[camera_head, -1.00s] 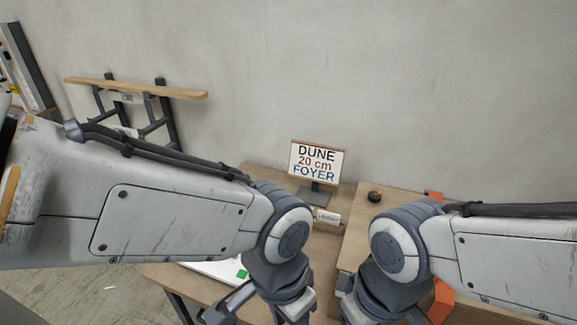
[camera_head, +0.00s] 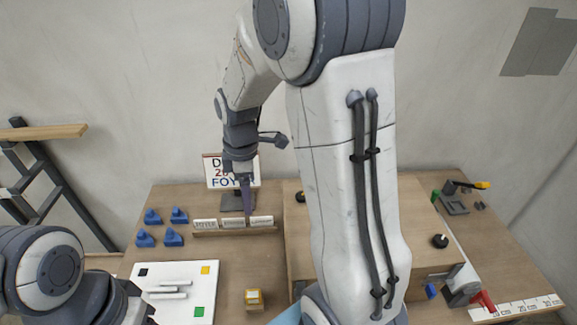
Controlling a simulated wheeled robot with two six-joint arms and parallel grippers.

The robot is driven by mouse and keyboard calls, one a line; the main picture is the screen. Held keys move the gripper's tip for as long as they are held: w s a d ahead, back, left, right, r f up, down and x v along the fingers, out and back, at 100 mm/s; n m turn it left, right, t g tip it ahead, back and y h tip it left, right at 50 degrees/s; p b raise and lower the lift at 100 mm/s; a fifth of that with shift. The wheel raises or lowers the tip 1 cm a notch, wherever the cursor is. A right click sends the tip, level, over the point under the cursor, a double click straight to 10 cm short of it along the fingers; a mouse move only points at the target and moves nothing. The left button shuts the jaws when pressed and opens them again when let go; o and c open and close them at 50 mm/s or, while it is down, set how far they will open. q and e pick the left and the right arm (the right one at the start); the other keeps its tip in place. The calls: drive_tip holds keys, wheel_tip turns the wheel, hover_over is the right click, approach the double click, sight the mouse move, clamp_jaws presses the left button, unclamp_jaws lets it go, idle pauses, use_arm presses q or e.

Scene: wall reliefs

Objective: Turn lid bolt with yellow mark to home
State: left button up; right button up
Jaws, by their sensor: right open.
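A raised wooden box (camera_head: 410,215) stands right of centre, partly hidden behind my right arm. I see no clear yellow mark on either knob, so I cannot tell which is the marked lid bolt. My right gripper (camera_head: 246,205) is open, empty and pointing down in front of the sign, left of the box.
A sign (camera_head: 215,172) stands behind small label plates (camera_head: 233,222). Blue pieces (camera_head: 172,237) and a white board (camera_head: 190,298) lie left. A yellow-tipped dark tool (camera_head: 481,185), red clamp (camera_head: 483,301) and ruler strip (camera_head: 515,307) are right.

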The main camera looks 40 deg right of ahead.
drive_tip(key=d+n+p, duration=0.3)
drive_tip(key=d+p, duration=0.1)
drive_tip(key=d, duration=1.3)
use_arm(q)
wheel_tip(320, 180, up, 8)
drive_tip(key=p, duration=0.2)
drive_tip(key=shift+s, duration=0.15)
use_arm(e)
drive_tip(key=f, duration=1)
drive_tip(key=shift+w+d+f, duration=0.1)
drive_tip(key=shift+w+f, duration=0.25)
drive_tip(key=shift+w, duration=0.05)
clamp_jaws()
